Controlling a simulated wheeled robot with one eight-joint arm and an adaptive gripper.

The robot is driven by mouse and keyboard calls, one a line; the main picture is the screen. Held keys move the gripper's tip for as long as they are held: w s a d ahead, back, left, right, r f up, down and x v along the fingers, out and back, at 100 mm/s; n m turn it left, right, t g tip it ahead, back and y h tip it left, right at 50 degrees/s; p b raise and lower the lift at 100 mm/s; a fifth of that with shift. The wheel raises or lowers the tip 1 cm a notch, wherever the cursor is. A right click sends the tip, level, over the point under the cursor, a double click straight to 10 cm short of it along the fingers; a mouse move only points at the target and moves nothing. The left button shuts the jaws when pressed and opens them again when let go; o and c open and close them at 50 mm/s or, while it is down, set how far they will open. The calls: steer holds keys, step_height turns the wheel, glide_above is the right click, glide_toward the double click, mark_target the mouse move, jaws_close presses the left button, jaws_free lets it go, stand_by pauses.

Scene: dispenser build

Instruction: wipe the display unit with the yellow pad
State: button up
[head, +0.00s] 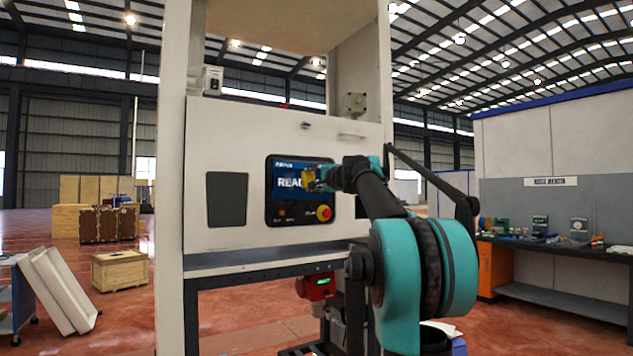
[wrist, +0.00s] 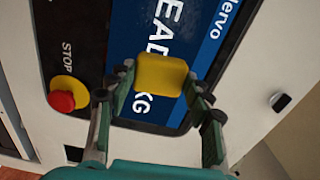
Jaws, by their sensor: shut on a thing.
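The display unit (head: 285,205) is a dark panel with a blue lit screen, set in the front of the white dispenser cabinet. Its screen (wrist: 205,45) shows in the wrist view with white lettering, partly hidden by the pad and fingers. My gripper (wrist: 158,80) is shut on the yellow pad (wrist: 161,75), which sits between the fingertips in front of the screen. In the head view the yellow pad (head: 309,179) is at the right part of the screen. I cannot tell whether the pad touches the glass.
A red stop button (head: 324,212) on a yellow base sits at the panel's lower right, close to my gripper; it also shows in the wrist view (wrist: 62,101). A dark arm-like bar (head: 430,176) stands out at the cabinet's right. A workbench (head: 560,245) stands further right.

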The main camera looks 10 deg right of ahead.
steer(key=shift+s+a, duration=0.3)
steer(key=shift+a, duration=0.5)
steer(key=shift+s+a, duration=0.25)
steer(key=shift+a, duration=0.55)
steer(key=shift+s+a, duration=0.3)
steer(key=shift+a, duration=0.5)
steer(key=shift+s+a, duration=0.25)
steer(key=shift+a, duration=0.65)
steer(key=shift+s+a, duration=0.25)
steer(key=shift+a, duration=0.65)
steer(key=shift+v, duration=2.95)
steer(key=shift+s, duration=0.1)
steer(key=v, duration=0.3)
